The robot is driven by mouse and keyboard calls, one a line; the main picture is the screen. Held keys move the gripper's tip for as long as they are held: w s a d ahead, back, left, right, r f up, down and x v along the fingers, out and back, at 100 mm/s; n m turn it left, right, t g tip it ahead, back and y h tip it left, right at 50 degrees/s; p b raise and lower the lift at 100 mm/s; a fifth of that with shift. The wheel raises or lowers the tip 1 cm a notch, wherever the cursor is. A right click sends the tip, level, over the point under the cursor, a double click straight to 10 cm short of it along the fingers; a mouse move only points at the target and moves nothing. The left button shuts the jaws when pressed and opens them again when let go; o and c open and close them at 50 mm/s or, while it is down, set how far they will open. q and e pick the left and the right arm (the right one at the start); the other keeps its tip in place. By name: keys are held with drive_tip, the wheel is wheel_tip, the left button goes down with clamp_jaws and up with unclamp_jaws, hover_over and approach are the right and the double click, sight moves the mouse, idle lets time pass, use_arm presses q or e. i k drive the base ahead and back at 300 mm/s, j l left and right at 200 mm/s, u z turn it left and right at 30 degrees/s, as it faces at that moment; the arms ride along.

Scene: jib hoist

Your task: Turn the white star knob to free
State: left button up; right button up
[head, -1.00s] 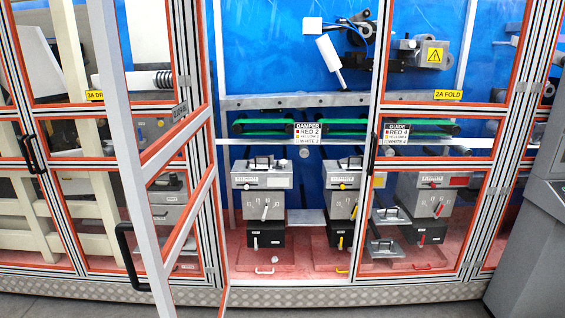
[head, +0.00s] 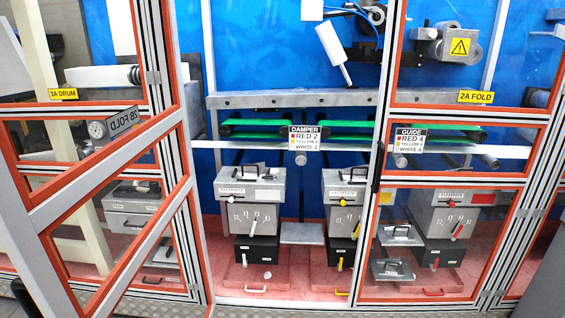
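A small white knob-like piece (head: 267,275) shows low in the open bay, by the red floor panel and below the left black box (head: 256,249). It is too small to tell whether it is star-shaped or how it is turned. A white lever (head: 257,222) sits on the front of the left grey unit (head: 249,200) above. A white handle (head: 244,257) hangs on the black box. A white pull handle (head: 251,289) is at the panel's front edge. Neither of my grippers is in view.
An open framed door (head: 120,225) with red edging stands at the left. The central bay is open. A second grey unit (head: 344,196) with yellow handles stands to its right. Glazed panels (head: 450,245) cover the right bay. A sign (head: 305,139) reads DAMPER, RED 2, WHITE 2.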

sight(274, 171)
drive_tip(key=i+l, duration=0.9)
drive_tip(key=i, duration=0.15)
drive_tip(key=j+u, duration=0.05)
